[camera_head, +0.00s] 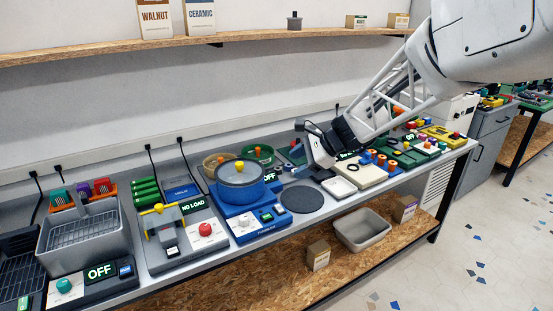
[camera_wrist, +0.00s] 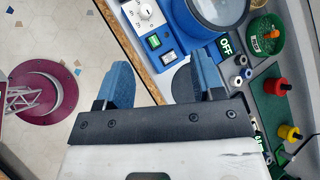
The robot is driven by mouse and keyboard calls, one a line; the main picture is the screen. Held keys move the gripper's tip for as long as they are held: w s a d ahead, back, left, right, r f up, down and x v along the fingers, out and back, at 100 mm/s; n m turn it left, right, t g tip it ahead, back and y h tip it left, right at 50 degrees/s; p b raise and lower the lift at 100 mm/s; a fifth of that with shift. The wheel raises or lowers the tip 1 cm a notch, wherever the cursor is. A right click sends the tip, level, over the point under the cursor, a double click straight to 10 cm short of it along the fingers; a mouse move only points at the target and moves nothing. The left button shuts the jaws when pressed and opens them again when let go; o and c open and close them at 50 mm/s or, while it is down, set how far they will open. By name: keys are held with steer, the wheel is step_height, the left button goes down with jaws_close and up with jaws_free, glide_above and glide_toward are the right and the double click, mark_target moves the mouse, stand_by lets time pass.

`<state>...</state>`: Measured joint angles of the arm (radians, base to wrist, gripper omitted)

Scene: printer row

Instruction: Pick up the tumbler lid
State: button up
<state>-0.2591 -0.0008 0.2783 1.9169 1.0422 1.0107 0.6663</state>
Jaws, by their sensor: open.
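The tumbler lid (camera_head: 239,173) is a round grey, see-through cover with a yellow knob. It sits on the blue tumbler machine (camera_head: 236,210) on the bench, left of my gripper. In the wrist view, part of the round top of the blue machine (camera_wrist: 183,30) shows at the upper edge; the yellow knob is out of frame. My gripper (camera_head: 318,152) is raised above the bench to the right of the tumbler. In the wrist view my gripper (camera_wrist: 162,68) has its two blue fingers wide apart with nothing between them.
A flat dark round pad (camera_head: 301,199) lies right of the tumbler, free of objects. A green bowl (camera_head: 258,155) with an orange knob stands behind. A grey press (camera_head: 165,222) is to the left; a cream block with orange rollers (camera_head: 362,176) is to the right.

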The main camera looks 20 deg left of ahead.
mark_target(240, 163)
steer(key=w+a+f+m+y, duration=0.1)
steer(key=w+a+f+m, duration=0.1)
steer(key=w+a, duration=0.2)
steer(key=w+a+f+m+y, duration=0.1)
steer(key=w+a+f+m, duration=0.1)
steer(key=a, duration=0.4)
steer(key=w+a+f+m+y, duration=0.1)
steer(key=w+a+f+m, duration=0.1)
steer(key=w+a+f, duration=0.2)
steer(key=shift+w+a+f+y, duration=0.2)
steer(key=shift+w+a+y, duration=0.2)
steer(key=shift+w+a, duration=0.8)
steer(key=shift+d, duration=0.1)
steer(key=shift+x, duration=1.3)
steer(key=shift+x, duration=2.6)
steer(key=shift+w, duration=0.1)
steer(key=shift+r, duration=0.1)
steer(key=c, duration=1)
